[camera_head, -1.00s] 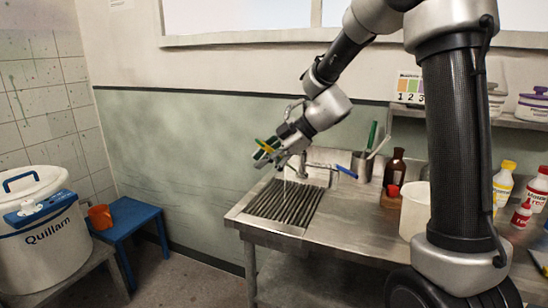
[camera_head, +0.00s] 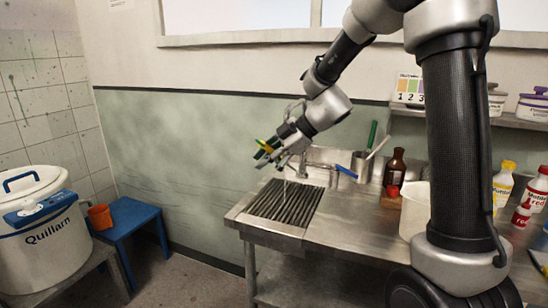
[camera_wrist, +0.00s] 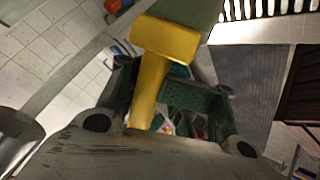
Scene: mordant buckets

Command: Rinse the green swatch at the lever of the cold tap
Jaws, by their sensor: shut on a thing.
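In the head view a small green and yellow piece (camera_head: 264,146) shows at the fingertips, above the left part of the sink. The tap (camera_head: 302,165) stands at the back of the sink, partly behind my gripper. A blue lever (camera_head: 346,171) sticks out right of the tap.
The ribbed grate (camera_head: 285,205) lies below my gripper. A metal cup (camera_head: 361,163), a brown bottle (camera_head: 394,170) and a white bucket (camera_head: 412,210) stand to the right. A blue stool (camera_head: 133,215) and the Quillarn vat (camera_head: 45,245) are at the left.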

